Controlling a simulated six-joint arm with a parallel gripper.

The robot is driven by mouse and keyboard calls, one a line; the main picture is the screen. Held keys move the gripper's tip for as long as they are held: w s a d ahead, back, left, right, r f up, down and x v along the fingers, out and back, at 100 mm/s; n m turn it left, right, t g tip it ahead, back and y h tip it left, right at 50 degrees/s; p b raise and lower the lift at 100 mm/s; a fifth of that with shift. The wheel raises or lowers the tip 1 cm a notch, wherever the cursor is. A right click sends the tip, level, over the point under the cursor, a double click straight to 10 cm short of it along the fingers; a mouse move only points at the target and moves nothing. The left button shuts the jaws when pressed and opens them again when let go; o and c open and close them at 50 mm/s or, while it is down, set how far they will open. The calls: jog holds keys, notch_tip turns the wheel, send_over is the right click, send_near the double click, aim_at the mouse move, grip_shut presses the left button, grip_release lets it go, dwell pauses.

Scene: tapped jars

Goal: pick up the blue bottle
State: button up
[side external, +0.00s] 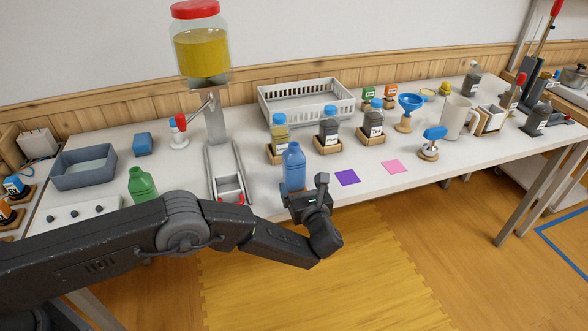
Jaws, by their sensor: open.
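My gripper (305,192) is open at the front edge of the table, at the lower part of the bottle. It hides the bottle's base in the side external view. I cannot tell whether the bottle is between the fingers or whether they touch it.
A green bottle (142,185) stands to the left. Several blue-capped jars sit in wooden holders behind, including one jar (329,125). A white basket (307,101) is at the back. Purple (347,177) and pink (394,167) squares lie to the right.

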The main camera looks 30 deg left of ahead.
aim_at(297, 163)
jog(key=shift+r+x, duration=0.15)
jog(key=shift+x, duration=1.65)
jog(key=shift+r+x, duration=0.1)
jog(key=shift+x, duration=1.65)
jog(key=shift+c, duration=0.2)
jog(key=shift+d, duration=0.1)
jog(key=c, duration=1)
jog(key=shift+r, duration=0.1)
jog(key=shift+w+r, duration=0.1)
jog(key=shift+r, duration=0.4)
notch_tip(297, 163, up, 3)
jog(key=shift+f, duration=0.1)
jog(key=s+a+r, duration=0.1)
jog(key=a+r, duration=0.1)
jog(key=a, duration=0.1)
jog(key=s+a+r, duration=0.1)
jog(key=a+r, duration=0.1)
jog(key=a, duration=0.2)
jog(key=s+a+r, duration=0.1)
jog(key=a+r, duration=0.2)
jog(key=a, duration=0.1)
jog(key=shift+s+a, duration=0.1)
jog(key=shift+a, duration=0.05)
